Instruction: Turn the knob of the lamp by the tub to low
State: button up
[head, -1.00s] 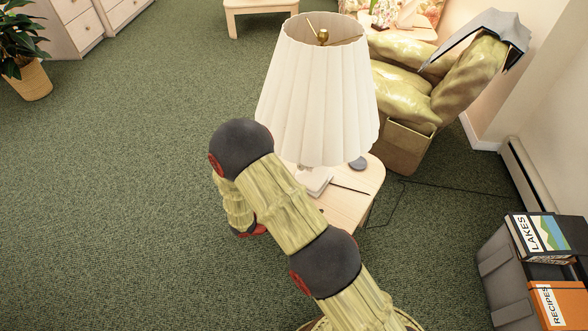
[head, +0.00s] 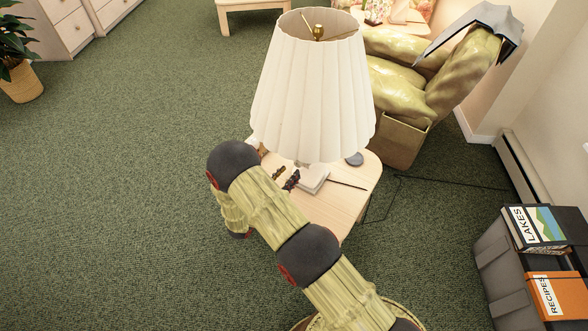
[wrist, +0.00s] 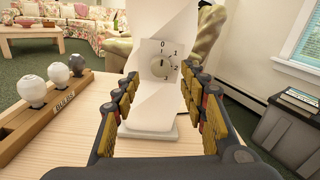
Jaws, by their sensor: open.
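The lamp (head: 312,95) has a white pleated shade and stands on a small light wood table (head: 345,203). In the wrist view its white body (wrist: 150,108) rises from a square base. A round knob (wrist: 160,67) sits on a dial marked 0 to 3 on the body's front; I cannot tell its exact pointer setting. My gripper (wrist: 160,80) is open and empty, with its fingers on either side of the lamp body in the picture and the knob between them. In the head view my gripper (head: 285,178) is beside the lamp, below the shade. The grey tub (head: 490,258) stands at the right.
A wooden rack (wrist: 50,115) with three bulbs lies on the table left of the lamp. A green armchair (head: 400,85) stands behind. Open carpet (head: 120,170) lies to the left.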

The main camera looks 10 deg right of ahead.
jog(key=b+x, duration=0.1)
jog(key=x, duration=0.3)
jog(key=shift+w+d, duration=0.15)
grip_shut()
dwell(0.5)
